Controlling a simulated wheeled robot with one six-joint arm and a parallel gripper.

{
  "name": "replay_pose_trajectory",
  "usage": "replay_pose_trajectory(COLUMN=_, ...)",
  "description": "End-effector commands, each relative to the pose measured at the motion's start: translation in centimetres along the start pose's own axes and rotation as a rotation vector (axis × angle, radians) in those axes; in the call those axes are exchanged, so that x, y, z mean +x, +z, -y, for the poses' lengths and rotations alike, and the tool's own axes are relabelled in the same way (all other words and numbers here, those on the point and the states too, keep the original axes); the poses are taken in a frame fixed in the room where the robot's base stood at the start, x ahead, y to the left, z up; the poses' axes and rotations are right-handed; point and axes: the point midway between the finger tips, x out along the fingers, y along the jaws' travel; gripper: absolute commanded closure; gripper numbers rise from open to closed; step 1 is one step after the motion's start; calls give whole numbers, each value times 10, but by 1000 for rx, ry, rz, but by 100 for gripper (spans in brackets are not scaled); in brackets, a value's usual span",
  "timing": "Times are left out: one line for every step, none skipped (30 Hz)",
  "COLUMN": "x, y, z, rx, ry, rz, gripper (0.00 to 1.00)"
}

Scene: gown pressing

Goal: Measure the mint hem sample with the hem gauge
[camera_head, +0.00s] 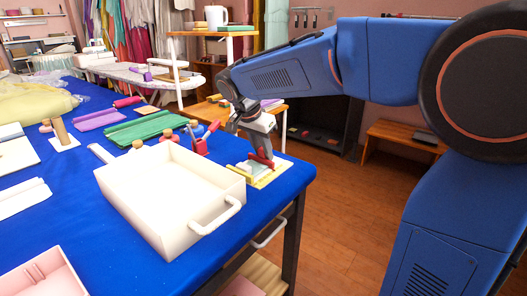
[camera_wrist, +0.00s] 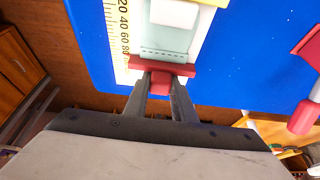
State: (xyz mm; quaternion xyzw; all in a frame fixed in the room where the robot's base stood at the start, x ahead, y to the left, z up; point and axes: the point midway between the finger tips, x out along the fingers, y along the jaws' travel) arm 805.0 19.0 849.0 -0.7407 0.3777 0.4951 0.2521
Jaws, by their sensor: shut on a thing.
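The hem gauge is a pale board (camera_wrist: 121,45) with a printed number scale and a red crossbar (camera_wrist: 187,69). It lies at the near right corner of the blue table. The mint hem sample (camera_wrist: 168,42) lies on the board beside the scale, with a dashed stitch line near its lower edge; it also shows in the head view (camera_head: 250,169). A white block (camera_wrist: 174,13) sits over its far part. My gripper (camera_wrist: 162,80) is shut on the red crossbar, which lies at or very near the sample's lower edge. Its fingertips partly hide the bar.
A large white tray (camera_head: 150,212) with handles stands left of the gauge. A red clamp-like object (camera_head: 203,140) stands behind it. Green cloth (camera_head: 140,127) and purple cloth (camera_head: 97,117) lie farther back. The table edge is close to the gauge.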

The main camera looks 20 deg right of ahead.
Motion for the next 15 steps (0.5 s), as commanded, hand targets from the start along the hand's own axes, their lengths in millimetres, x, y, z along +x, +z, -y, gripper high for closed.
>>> replay_pose_trajectory(x=-1, y=0, z=1, rx=0, ry=-2, rz=0, gripper=99)
replay_pose_trajectory(x=-1, y=0, z=1, rx=0, ry=-2, rz=0, gripper=99)
replay_pose_trajectory(x=-1, y=0, z=1, rx=0, ry=-2, rz=0, gripper=99)
replay_pose_trajectory(x=-1, y=0, z=1, rx=0, ry=-2, rz=0, gripper=99)
replay_pose_trajectory(x=-1, y=0, z=1, rx=0, ry=-2, rz=0, gripper=99)
replay_pose_trajectory(x=-1, y=0, z=1, rx=0, ry=-3, rz=0, gripper=99)
replay_pose_trajectory(x=-1, y=0, z=1, rx=0, ry=-3, rz=0, gripper=99)
replay_pose_trajectory(x=-1, y=0, z=1, rx=0, ry=-3, rz=0, gripper=99)
replay_pose_trajectory(x=-1, y=0, z=1, rx=0, ry=-3, rz=0, gripper=99)
replay_pose_trajectory(x=-1, y=0, z=1, rx=0, ry=-3, rz=0, gripper=99)
replay_pose_trajectory(x=-1, y=0, z=1, rx=0, ry=-3, rz=0, gripper=99)
replay_pose_trajectory(x=-1, y=0, z=1, rx=0, ry=-3, rz=0, gripper=99)
replay_pose_trajectory(x=-1, y=0, z=1, rx=0, ry=-3, rz=0, gripper=70)
replay_pose_trajectory(x=-1, y=0, z=1, rx=0, ry=-3, rz=0, gripper=62)
replay_pose_trajectory(x=-1, y=0, z=1, rx=0, ry=-2, rz=0, gripper=55)
